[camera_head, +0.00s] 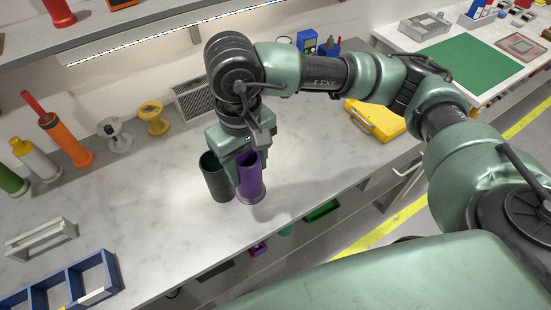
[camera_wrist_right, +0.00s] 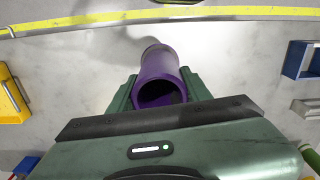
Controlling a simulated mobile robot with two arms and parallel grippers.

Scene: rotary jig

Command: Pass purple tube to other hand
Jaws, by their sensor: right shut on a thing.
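The purple tube (camera_head: 251,182) stands roughly upright at the middle of the bench in the head view. My right gripper (camera_head: 238,148) is at its upper part, shut on it. In the right wrist view the purple tube (camera_wrist_right: 160,77) lies between the two green fingers of the right gripper (camera_wrist_right: 160,92), with its open end facing the camera. Whether its bottom touches the bench is hard to tell. My left gripper is in neither view.
A dark grey cup (camera_head: 216,180) stands right beside the tube on its left. A blue divided rack (camera_head: 65,284) and a white holder (camera_head: 41,239) are at the lower left. An orange tube (camera_head: 66,139) and several others line the back. The bench between is clear.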

